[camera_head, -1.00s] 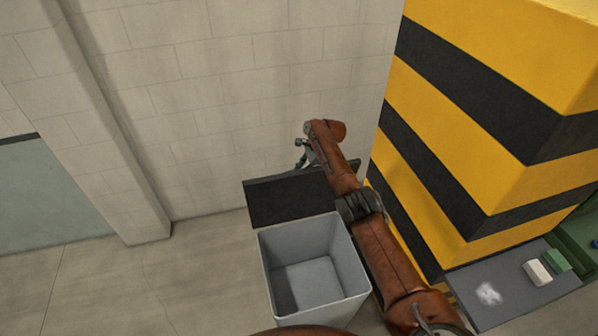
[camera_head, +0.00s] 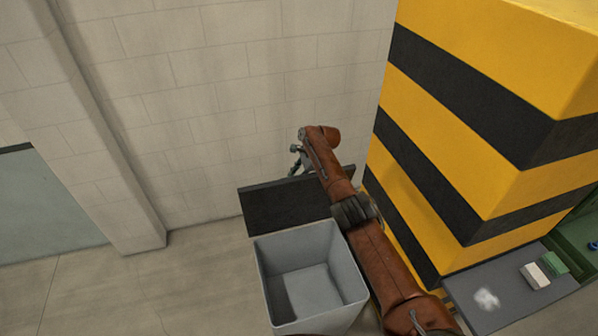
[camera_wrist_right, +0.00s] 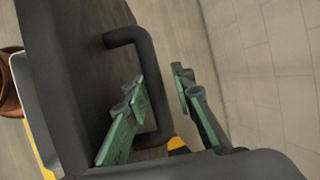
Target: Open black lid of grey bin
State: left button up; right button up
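The grey bin (camera_head: 280,295) stands on the floor with its top uncovered and its inside visible. Its black lid (camera_head: 285,207) is raised behind the opening, on the wall side. My right gripper (camera_head: 294,165) is at the far side of the lid, near its upper edge, partly hidden by my arm. In the wrist view the lid (camera_wrist_right: 75,85) carries a black loop handle (camera_wrist_right: 157,85). The green fingers of my right gripper (camera_wrist_right: 160,98) are apart, with the handle's bar between them. My left gripper is not in view.
A yellow and black striped block (camera_head: 450,150) stands close on the right of my arm. A pale block wall (camera_head: 220,90) is behind the bin. A grey surface (camera_head: 505,290) with small items is at lower right. The floor (camera_head: 150,290) left of the bin is clear.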

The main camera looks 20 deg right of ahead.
jog(key=v, duration=1.2)
jog(key=shift+w, duration=0.1)
